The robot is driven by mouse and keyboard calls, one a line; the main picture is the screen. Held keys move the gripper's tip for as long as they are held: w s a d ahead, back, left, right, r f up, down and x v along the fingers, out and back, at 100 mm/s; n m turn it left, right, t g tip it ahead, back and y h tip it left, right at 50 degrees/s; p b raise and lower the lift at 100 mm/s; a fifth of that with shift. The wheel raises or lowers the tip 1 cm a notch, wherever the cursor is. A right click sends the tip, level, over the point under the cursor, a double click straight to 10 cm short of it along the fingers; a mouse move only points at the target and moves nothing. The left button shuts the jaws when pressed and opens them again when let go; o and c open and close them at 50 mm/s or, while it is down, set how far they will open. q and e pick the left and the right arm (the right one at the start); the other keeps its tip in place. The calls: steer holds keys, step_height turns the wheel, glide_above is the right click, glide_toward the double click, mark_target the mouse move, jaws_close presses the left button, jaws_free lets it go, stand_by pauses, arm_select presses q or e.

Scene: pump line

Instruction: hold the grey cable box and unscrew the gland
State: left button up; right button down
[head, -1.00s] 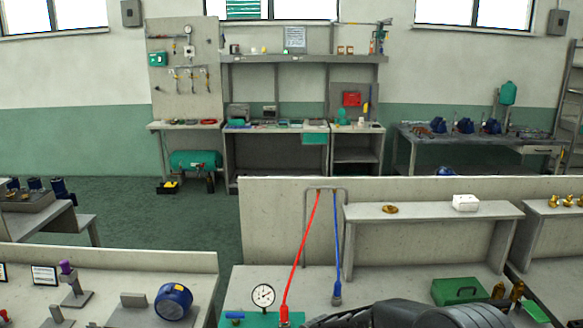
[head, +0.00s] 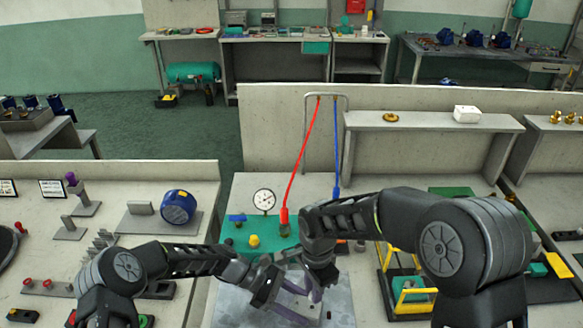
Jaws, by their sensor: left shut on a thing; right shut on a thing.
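My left gripper (head: 300,300) reaches in low from the left over a grey metal plate (head: 232,308), its purple fingers pointing right and shut on the grey cable box. My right gripper (head: 316,290) comes down from above right, beside the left fingers, and is shut on the gland. The two grippers are close together, one over the other's fingertips. The box and the gland are mostly hidden by the fingers and wrists, so I cannot make out their outlines or how far the gland is turned.
Behind the grippers stand a pressure gauge (head: 264,200) on a green board and hanging red (head: 303,153) and blue (head: 335,150) hoses. A yellow-handled rack (head: 409,291) stands right of the plate. A blue motor (head: 178,207) sits on the left bench.

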mark_target(306, 310)
steer(key=shift+r, duration=0.65)
arm_select(q)
steer(key=o, duration=1.1)
steer(key=shift+c, duration=0.2)
steer(key=shift+a, duration=0.1)
arm_select(e)
steer(key=shift+f, duration=0.1)
arm_select(q)
steer(key=b+v, duration=0.3)
steer(key=v, duration=0.7)
steer(key=shift+w+a+b, duration=0.15)
steer(key=shift+a+b, duration=0.15)
steer(key=shift+a, duration=0.05)
arm_select(e)
step_height(306, 310, down, 4)
steer(key=shift+r, duration=0.25)
arm_select(q)
steer(key=shift+w+a+r, duration=0.15)
steer(key=shift+a+r, duration=0.3)
arm_select(e)
steer(key=shift+f, duration=0.1)
